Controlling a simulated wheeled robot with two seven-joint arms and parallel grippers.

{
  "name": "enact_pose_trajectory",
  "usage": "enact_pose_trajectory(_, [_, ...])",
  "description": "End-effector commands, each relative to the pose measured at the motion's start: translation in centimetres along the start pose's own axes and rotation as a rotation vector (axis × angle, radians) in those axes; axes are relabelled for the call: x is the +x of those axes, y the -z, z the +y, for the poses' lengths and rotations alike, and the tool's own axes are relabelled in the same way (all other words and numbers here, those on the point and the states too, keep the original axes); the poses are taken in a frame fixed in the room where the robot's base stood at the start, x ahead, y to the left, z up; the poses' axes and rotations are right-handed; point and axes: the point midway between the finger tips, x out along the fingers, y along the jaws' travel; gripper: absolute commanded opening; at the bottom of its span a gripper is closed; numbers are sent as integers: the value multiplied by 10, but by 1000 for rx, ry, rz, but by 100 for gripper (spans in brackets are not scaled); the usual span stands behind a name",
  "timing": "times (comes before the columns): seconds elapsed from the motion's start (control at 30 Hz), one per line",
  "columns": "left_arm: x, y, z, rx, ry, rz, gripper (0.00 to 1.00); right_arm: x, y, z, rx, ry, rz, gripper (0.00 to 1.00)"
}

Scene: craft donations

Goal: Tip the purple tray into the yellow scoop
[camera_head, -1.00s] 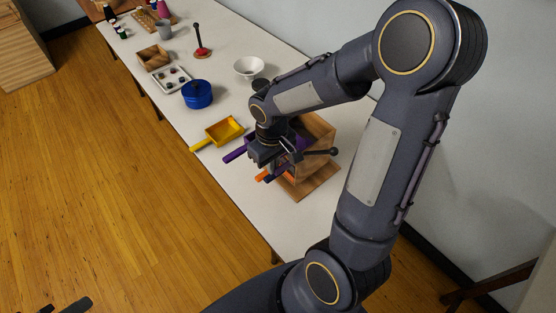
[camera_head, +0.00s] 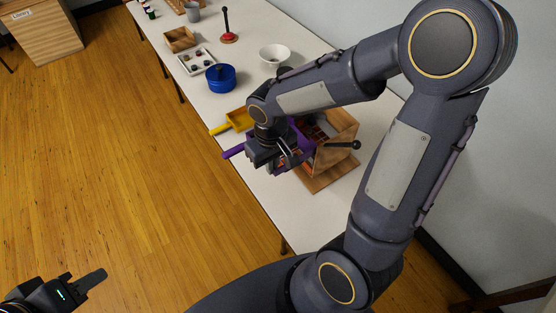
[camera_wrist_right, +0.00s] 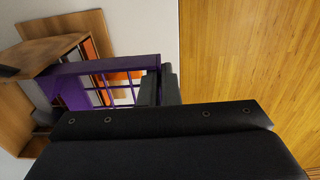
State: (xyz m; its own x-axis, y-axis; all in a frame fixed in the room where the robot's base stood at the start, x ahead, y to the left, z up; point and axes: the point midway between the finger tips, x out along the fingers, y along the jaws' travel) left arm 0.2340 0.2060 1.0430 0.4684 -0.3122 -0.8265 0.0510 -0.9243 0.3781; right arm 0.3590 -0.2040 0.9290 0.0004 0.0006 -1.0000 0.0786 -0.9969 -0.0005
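The purple tray (camera_wrist_right: 68,92) has a grid of small compartments; orange and pale patches show in it in the wrist view. In the head view its purple handle (camera_head: 233,151) sticks out left, with the tray at the mouth of a wooden box (camera_head: 340,130). My right gripper (camera_wrist_right: 160,87) appears shut on the tray's edge; the contact is partly hidden by its own body. The yellow scoop (camera_head: 238,119) lies on the table just beyond, partly hidden by my right arm, its handle pointing left. My left gripper (camera_head: 82,282) is empty over the floor at lower left, fingers apart.
A blue pot (camera_head: 220,78), a white bowl (camera_head: 274,55) and a white compartment tray (camera_head: 197,62) stand farther along the white table (camera_head: 240,205).

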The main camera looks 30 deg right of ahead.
Motion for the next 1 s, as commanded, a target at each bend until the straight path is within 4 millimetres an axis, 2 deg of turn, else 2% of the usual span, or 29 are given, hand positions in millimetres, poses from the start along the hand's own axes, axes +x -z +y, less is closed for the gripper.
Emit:
enact_pose_trajectory(0.63, [7,-4,-3,0,0,0,36,0,0,-39,-2,0,1,0])
enact_pose_trajectory(1.0, [8,-4,-4,0,0,0,36,0,0,-45,1,0,0,0])
